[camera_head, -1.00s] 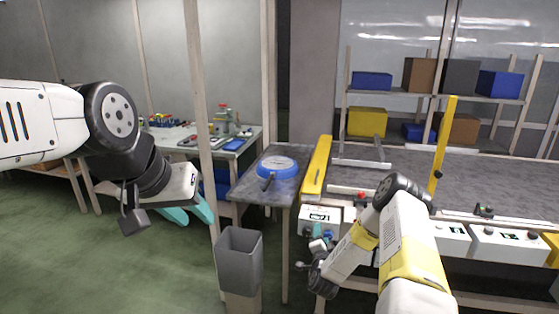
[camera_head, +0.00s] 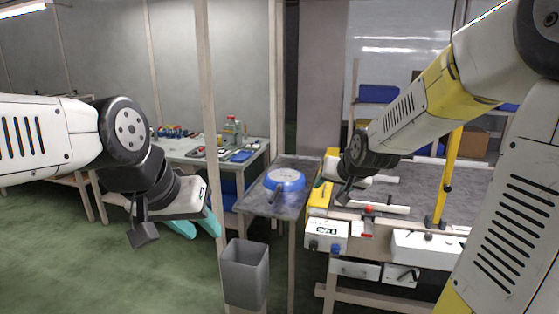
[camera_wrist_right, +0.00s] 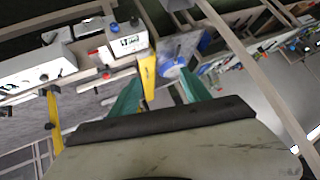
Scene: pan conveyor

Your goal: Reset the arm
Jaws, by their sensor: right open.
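My right arm reaches in from the right in the head view. My right gripper (camera_head: 322,176) is near the yellow bar (camera_head: 322,191) at the left end of the conveyor, mostly hidden behind its wrist. In the right wrist view its two teal fingers stand wide apart, with nothing between them (camera_wrist_right: 160,92). My left gripper (camera_head: 197,228) hangs at the left over the floor, its teal fingers spread and empty.
A grey bin (camera_head: 245,277) stands in front of the small table. A wooden post (camera_head: 208,130) rises behind it. A yellow upright (camera_head: 447,185) and white control boxes (camera_head: 425,246) line the conveyor's front. A cluttered workbench (camera_head: 185,150) is at the back left.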

